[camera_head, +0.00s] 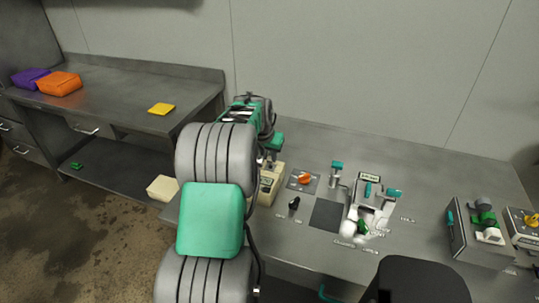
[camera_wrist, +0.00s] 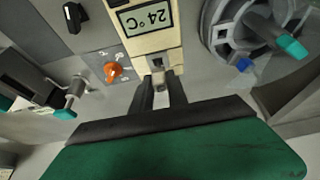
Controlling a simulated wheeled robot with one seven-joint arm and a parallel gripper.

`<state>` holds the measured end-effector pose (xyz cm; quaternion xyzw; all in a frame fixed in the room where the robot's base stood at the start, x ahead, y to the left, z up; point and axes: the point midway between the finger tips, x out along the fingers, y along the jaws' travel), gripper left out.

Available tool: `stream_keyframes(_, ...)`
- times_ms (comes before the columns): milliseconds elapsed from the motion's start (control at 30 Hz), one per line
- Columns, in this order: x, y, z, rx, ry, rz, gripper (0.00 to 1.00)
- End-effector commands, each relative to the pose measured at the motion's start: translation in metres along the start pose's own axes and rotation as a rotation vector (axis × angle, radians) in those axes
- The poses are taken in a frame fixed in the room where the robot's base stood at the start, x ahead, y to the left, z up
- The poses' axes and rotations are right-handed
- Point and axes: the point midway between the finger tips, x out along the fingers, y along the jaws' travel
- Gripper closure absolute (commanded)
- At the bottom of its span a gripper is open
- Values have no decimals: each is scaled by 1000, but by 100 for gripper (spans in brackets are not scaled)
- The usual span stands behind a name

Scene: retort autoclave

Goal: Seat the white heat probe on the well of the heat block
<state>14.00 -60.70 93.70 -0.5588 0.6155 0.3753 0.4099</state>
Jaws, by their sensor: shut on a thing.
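The heat block (camera_head: 270,186) is a cream box on the bench, just beyond my arm in the head view. Its "24 °C" display (camera_wrist: 146,17) faces the wrist camera, and a small dark opening shows at its near end. My gripper (camera_wrist: 162,80) is at that end, its two dark fingers close together with a narrow pale thing (camera_wrist: 161,92) between them. This looks like the white heat probe; most of it is hidden by the fingers. I cannot tell whether its tip is in the well or only above it. In the head view my arm hides the fingertips.
Beside the block are an orange knob (camera_head: 304,178), a black switch (camera_head: 294,203) and a teal-topped valve (camera_head: 337,168). A fixture with teal levers (camera_head: 368,188) stands further right. A round grey vessel (camera_wrist: 228,35) is close on the block's other side in the wrist view.

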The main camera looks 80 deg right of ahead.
Motion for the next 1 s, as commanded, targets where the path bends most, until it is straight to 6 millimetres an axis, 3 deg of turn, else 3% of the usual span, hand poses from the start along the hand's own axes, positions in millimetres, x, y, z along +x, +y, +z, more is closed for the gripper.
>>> stream_keyframes(1000, 14, 0, 6, 0, 0, 0, 100)
